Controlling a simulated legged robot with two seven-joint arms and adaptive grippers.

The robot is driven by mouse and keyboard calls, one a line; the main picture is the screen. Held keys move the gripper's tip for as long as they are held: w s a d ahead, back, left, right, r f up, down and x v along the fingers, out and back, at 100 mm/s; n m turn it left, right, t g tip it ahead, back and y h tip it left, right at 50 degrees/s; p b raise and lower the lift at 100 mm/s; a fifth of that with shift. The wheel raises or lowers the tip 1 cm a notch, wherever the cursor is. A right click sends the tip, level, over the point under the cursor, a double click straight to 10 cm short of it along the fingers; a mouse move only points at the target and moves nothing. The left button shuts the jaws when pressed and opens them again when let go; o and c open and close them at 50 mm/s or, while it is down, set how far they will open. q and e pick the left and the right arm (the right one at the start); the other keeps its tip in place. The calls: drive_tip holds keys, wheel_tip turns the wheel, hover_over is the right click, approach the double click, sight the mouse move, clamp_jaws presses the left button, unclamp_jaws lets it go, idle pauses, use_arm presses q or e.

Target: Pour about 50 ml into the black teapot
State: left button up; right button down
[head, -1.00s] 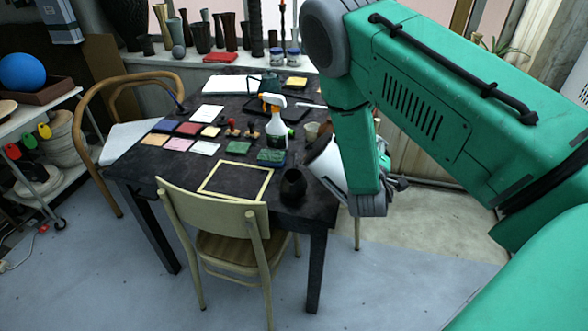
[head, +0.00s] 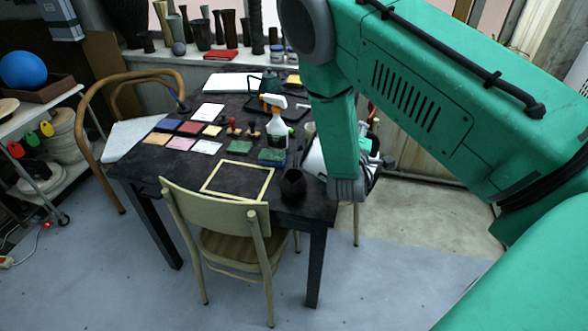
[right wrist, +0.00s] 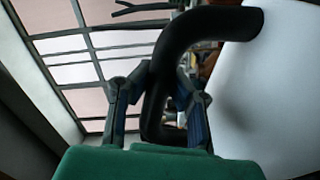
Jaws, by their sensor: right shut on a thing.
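My right gripper (right wrist: 160,108) is shut on the black handle (right wrist: 165,60) of a white vessel, whose smooth white body (right wrist: 275,95) fills the right of the right wrist view. In the head view, the white vessel (head: 314,162) is mostly hidden behind my right forearm, above the table's right edge. The black pot (head: 293,187), which I take for the black teapot, stands upright near the table's front right corner, left of the white vessel. Its spout and handle cannot be made out. I cannot see any liquid. My left gripper is not in view.
The dark table (head: 235,109) also bears a spray bottle (head: 276,127), stamps, colored tiles and a yellow frame (head: 238,181). A green block (head: 271,157) lies behind the pot. A wooden chair (head: 218,225) stands at the table's front. Several vases line the windowsill behind.

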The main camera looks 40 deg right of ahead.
drive_tip(key=shift+w+a+r, duration=0.35)
drive_tip(key=shift+a+r, duration=0.05)
drive_tip(key=shift+r, duration=0.05)
drive_tip(key=shift+w+a+r+n, duration=0.1)
drive_tip(key=shift+w+r+n, duration=0.15)
drive_tip(key=shift+w+n, duration=0.15)
drive_tip(key=shift+w+a+r+p, duration=0.15)
drive_tip(key=shift+a+p, duration=0.1)
drive_tip(key=shift+p, duration=0.05)
drive_tip(key=shift+w+a+r, duration=0.1)
drive_tip(key=shift+w+a+r+n, duration=0.45)
drive_tip(key=shift+w+n, duration=0.05)
drive_tip(key=shift+w, duration=0.15)
idle(0.3)
drive_tip(key=shift+s+d, duration=0.15)
drive_tip(key=shift+s, duration=0.05)
idle(0.5)
drive_tip(key=shift+w+a+r+n+p, duration=0.2)
drive_tip(key=shift+w+n+p, duration=0.1)
drive_tip(key=shift+p, duration=0.05)
idle(1.3)
